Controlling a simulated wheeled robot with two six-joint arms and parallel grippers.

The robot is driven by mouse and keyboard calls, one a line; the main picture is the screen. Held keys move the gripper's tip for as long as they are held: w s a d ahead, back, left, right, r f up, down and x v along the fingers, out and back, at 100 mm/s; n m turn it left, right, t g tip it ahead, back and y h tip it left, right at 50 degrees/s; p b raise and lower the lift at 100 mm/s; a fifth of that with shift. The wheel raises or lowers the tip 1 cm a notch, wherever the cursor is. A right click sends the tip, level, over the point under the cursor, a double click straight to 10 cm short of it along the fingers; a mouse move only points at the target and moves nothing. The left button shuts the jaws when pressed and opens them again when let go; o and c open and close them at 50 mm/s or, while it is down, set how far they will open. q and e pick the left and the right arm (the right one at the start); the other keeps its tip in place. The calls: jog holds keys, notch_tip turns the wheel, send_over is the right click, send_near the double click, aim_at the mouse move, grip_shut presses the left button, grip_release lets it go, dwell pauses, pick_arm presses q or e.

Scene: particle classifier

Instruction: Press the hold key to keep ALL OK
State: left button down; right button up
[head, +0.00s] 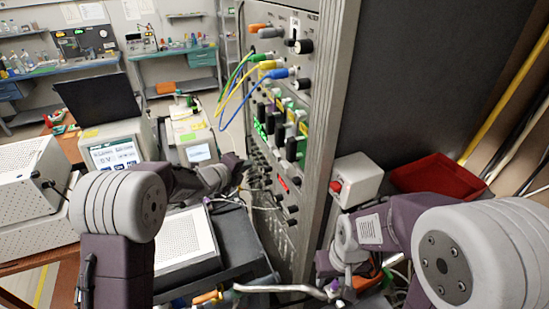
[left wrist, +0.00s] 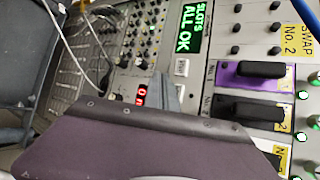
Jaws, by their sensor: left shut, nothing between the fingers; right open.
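The rack panel's green-lit screen (left wrist: 187,28) reads "SLOTS ALL OK" in the left wrist view. A pale square key (left wrist: 182,67) sits just below it. A red digit display (left wrist: 141,95) is lower left of the key. My left gripper (left wrist: 166,92) is shut and empty, its grey fingertips close to the panel just below the pale key. Contact cannot be told, and the fingers cover part of the panel there. In the head view my left gripper (head: 240,172) reaches the rack's face. My right gripper (head: 332,272) is open, low beside the rack, its fingers hard to see.
The rack (head: 322,120) carries coloured cables and several black-handled slot modules (head: 292,148). These handles (left wrist: 250,72) stick out right of my left gripper. A white box with a red button (head: 358,178) and a red tray (head: 438,175) stand right of the rack.

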aim_at(274, 157)
pick_arm(q)
jog(key=w+d, duration=0.2)
jog(key=d, duration=0.3)
jog(key=shift+d+b, duration=0.3)
jog(key=shift+d, duration=0.05)
jog(key=shift+d+f, duration=0.1)
dwell(1.6)
jog(key=shift+w+d, duration=0.1)
jog(key=shift+d, duration=0.2)
jog(key=shift+w+d, duration=0.25)
jog(key=shift+d, duration=0.55)
dwell(1.0)
jog(key=shift+a, duration=0.1)
jog(key=shift+s+a+b, duration=0.2)
jog(key=shift+a, duration=0.35)
jog(key=shift+s+a+b, duration=0.15)
jog(key=shift+a, duration=0.35)
jog(key=shift+a, duration=0.15)
